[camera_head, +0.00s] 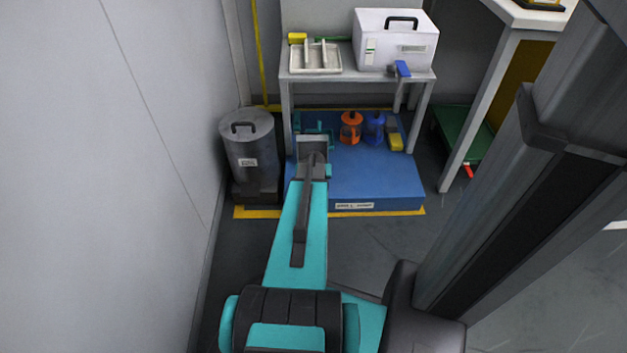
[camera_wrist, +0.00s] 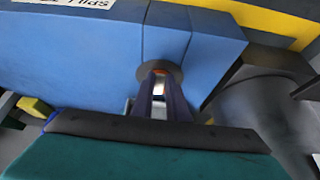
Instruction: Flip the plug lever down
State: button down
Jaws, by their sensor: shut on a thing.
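My gripper (camera_wrist: 160,92) points at a round dark fitting (camera_wrist: 146,69) on the end of the blue platform in the wrist view. Its two dark fingers are close together around a small pale piece with an orange bit at its top, which I take for the plug lever (camera_wrist: 159,87). The fingers hide most of it, so its angle cannot be told. In the head view my arm reaches the left part of the blue platform (camera_head: 375,182) and covers the lever.
A grey lidded bin (camera_head: 253,160) stands close on the left, near the wall. A table (camera_head: 345,77) with a white box (camera_head: 396,45) and a tray (camera_head: 316,59) overhangs the platform. An orange jug (camera_head: 351,131) and a blue jug (camera_head: 375,127) stand on the platform.

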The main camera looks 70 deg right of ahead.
jog(key=shift+f, duration=0.1)
dwell(0.3)
jog(key=c, duration=1.7)
grip_release()
jog(key=p+v, duration=0.2)
jog(key=v, duration=0.5)
jog(key=p+v, duration=0.2)
jog(key=v, duration=0.4)
jog(key=shift+s+a+r, duration=0.1)
jog(key=shift+a+r, duration=0.15)
jog(key=shift+a, duration=0.15)
